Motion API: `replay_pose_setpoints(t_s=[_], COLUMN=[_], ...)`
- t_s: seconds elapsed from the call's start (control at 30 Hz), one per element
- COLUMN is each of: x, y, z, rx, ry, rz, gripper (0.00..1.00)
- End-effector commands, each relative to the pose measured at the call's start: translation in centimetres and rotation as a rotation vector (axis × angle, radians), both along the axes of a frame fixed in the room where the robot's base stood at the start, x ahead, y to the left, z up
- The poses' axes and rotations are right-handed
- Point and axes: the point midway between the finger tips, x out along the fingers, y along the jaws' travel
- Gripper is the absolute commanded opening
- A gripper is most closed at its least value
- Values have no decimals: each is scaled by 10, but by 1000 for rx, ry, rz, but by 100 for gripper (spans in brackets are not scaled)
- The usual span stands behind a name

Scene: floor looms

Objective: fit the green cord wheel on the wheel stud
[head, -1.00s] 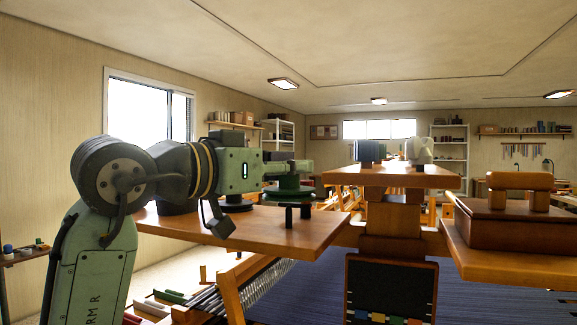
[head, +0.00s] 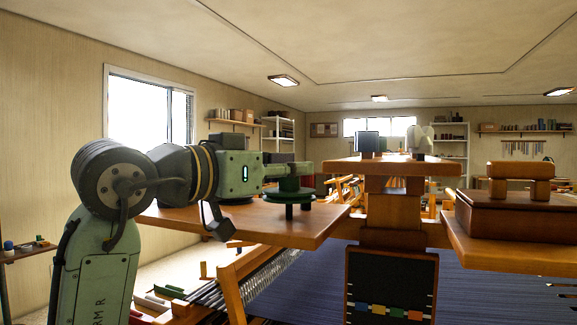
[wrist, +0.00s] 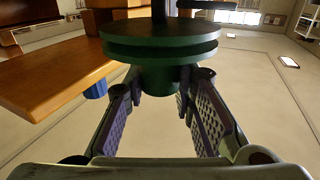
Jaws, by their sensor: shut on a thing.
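The green cord wheel (head: 290,196) is held level by its hub in my gripper (head: 283,180), over the right part of the left wooden shelf. The wrist view, which is upside down, shows the grooved wheel (wrist: 160,45) large, with my gripper's fingers (wrist: 160,95) closed on both sides of its hub. A dark upright stud (head: 289,212) shows directly below the wheel in the head view. The wheel hides the stud's top, so I cannot tell whether the stud has entered it.
The wooden shelf (head: 240,226) lies under my arm. A higher wooden shelf (head: 390,168) to the right carries a dark block (head: 368,142) and a pale rounded thing (head: 419,140). A brown box (head: 505,220) stands on the right shelf.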

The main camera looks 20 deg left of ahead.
Motion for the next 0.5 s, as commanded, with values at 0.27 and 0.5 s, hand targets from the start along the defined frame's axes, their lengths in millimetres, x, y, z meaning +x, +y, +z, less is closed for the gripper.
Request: replay_pose_setpoints(t_s=[0.27,0.5], x=[0,0], y=[0,0], z=[-13,-13], rx=[0,0], ry=[-1,-1], rz=[0,1], gripper=[0,0])
